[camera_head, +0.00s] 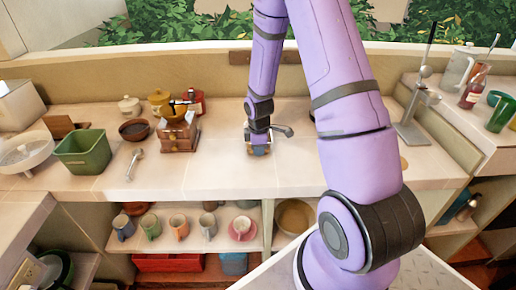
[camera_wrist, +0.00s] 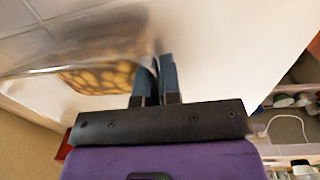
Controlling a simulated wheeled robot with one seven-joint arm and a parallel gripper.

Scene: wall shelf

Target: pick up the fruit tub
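The fruit tub (camera_wrist: 92,76) is a clear container with yellow-orange pieces inside, large at the left of the wrist view. In the head view a small part of it (camera_head: 258,151) shows at the end of my arm, on or just above the counter; I cannot tell which. My gripper (camera_wrist: 160,72) has its two dark blue fingers close together, with the tub's clear edge running in between them. In the head view my gripper (camera_head: 258,137) points down over the tub and hides much of it.
A metal faucet (camera_head: 283,131) is close at the right of my gripper. A wooden grinder (camera_head: 180,133), a dark bowl (camera_head: 134,130) and a green bin (camera_head: 83,152) stand at the left. Mugs (camera_head: 179,226) line the shelf below. The counter in front is clear.

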